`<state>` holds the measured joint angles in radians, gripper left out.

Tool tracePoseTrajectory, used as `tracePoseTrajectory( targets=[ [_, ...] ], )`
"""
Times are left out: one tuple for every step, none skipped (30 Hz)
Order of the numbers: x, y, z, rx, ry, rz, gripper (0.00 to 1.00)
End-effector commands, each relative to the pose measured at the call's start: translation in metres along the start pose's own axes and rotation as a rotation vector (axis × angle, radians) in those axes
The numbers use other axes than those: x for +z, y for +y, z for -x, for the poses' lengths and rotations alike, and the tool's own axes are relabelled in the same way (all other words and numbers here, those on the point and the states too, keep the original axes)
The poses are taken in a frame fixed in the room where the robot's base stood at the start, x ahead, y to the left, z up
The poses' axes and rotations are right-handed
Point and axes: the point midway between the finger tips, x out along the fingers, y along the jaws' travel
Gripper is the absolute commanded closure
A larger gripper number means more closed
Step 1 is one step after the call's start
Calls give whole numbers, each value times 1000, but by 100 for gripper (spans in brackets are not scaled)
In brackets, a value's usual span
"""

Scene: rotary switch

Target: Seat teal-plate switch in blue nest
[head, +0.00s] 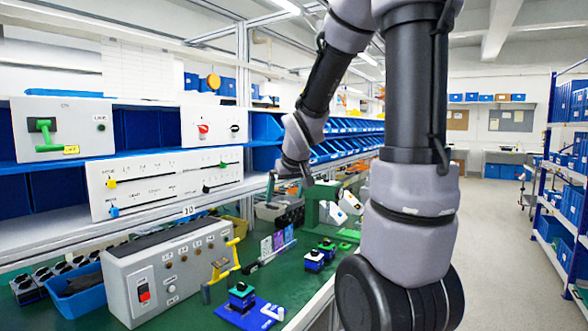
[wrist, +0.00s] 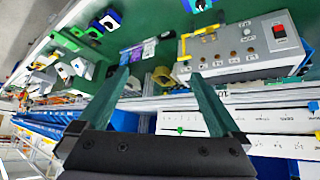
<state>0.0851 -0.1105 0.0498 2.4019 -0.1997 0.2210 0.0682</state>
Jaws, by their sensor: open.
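A small dark switch with a blue-teal plate (head: 241,296) stands at the blue nest (head: 262,318), a flat blue piece with white marks on the green table. I cannot tell whether it is seated or only resting there. Two more small switches, one blue-plated (head: 314,261) and one green-plated (head: 327,249), stand further back; which plate is teal is unclear. In the wrist view a blue-edged switch (wrist: 199,5) is cut off by the top edge. My gripper (head: 289,183) is open and empty above the table's back edge, apart from all switches. Its fingers also show in the wrist view (wrist: 160,95).
A grey control box (head: 172,272) with a red switch stands at the left of the table. A green fixture (head: 318,200) and shelf panels (head: 165,180) stand behind.

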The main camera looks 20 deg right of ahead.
Motion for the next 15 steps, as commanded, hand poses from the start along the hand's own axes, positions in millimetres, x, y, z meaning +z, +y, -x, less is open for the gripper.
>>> tracePoseTrajectory(
  targets=[
    [2,-1,26,-1,6,-40,0],
    [5,-2,39,-4,2,-68,0],
    [10,-4,57,-10,-3,-103,0],
    [15,-6,70,-16,-6,-130,0],
    [20,-8,83,-25,-12,-157,0],
    [27,-12,100,-39,-17,-190,0],
    [33,-14,112,-51,-23,-217,0],
    [38,-17,124,-64,-28,-241,0],
    [46,-21,138,-83,-34,-271,0],
    [52,-24,148,-98,-40,-292,0],
    [58,-28,157,-112,-46,-310,0],
    [66,-32,168,-132,-53,-333,0],
    [70,-34,176,-146,-57,-348,0],
    [75,-37,182,-158,-62,-361,0],
    [80,-40,189,-173,-67,-375,0]
  ],
)
